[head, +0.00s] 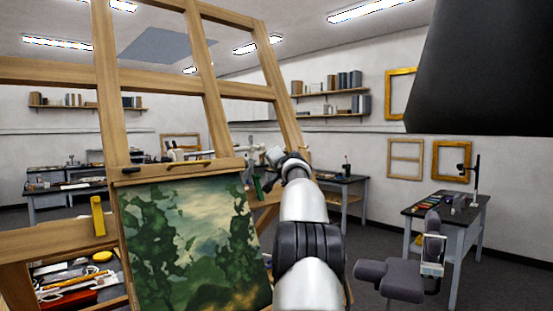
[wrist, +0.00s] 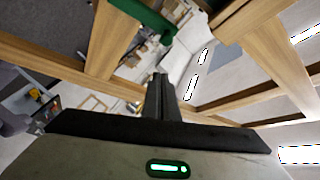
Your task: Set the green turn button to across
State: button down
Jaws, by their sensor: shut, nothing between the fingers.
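The green turn button (head: 257,187) shows in the head view as a small upright piece at the right edge of the painting's frame, just left of my arm. In the wrist view a large green piece (wrist: 118,38) lies at the top, beyond my fingertips and beside a wooden bar; it looks like the same button, cut by the picture edge. My gripper (wrist: 164,82) is shut and empty, with a visible gap to the green piece. In the head view my gripper (head: 262,157) is small, near the frame's upper right corner.
The wooden easel (head: 105,100) holds a green landscape painting (head: 190,245). A yellow turn button (head: 98,216) stands upright at its left edge. Other small pieces sit on the top bar.

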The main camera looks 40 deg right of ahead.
aim_at(258, 187)
jog(key=a+f+b, duration=0.1)
jog(key=w+a+f+b, duration=0.1)
jog(key=a, duration=0.1)
jog(key=shift+w+f, duration=0.1)
dwell(0.3)
jog(key=shift+f+b, duration=0.1)
jog(key=shift+b, duration=0.2)
jog(key=shift+a+n+b, duration=0.2)
jog(key=shift+n+b, duration=0.3)
jog(key=shift+b, duration=0.5)
